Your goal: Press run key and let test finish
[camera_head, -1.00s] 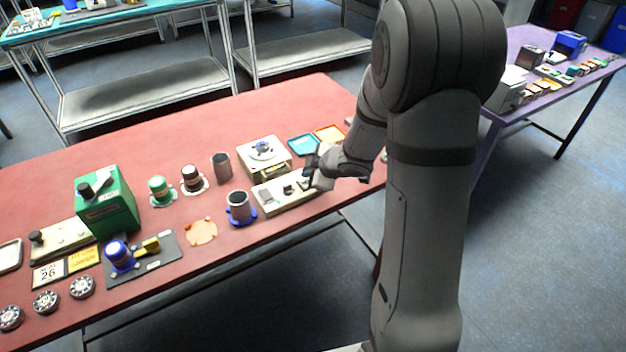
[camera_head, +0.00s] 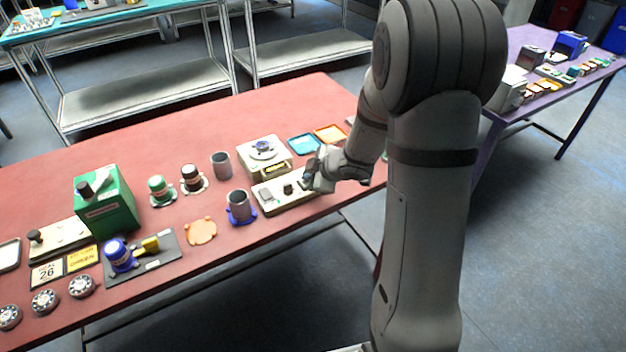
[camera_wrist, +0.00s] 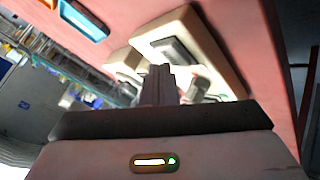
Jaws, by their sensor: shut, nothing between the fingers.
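A cream key panel (camera_head: 287,206) with several dark keys lies on the red table, below the white device. My gripper (camera_head: 309,179) is shut and empty over the right end of this panel. In the wrist view the shut fingers (camera_wrist: 158,84) point at the cream panel (camera_wrist: 222,45), in front of a grey key-like block (camera_wrist: 176,50). Whether the fingertips touch a key is hidden. A white device with a round top dish (camera_head: 264,155) stands just behind the panel. No readable label for the run key shows.
Blue tray (camera_head: 304,144) and orange tray (camera_head: 330,133) lie behind the panel. A grey cup in a blue holder (camera_head: 239,207) stands left of it. A green box machine (camera_head: 107,203), bottles and dials fill the left. The table's front edge is close to the panel.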

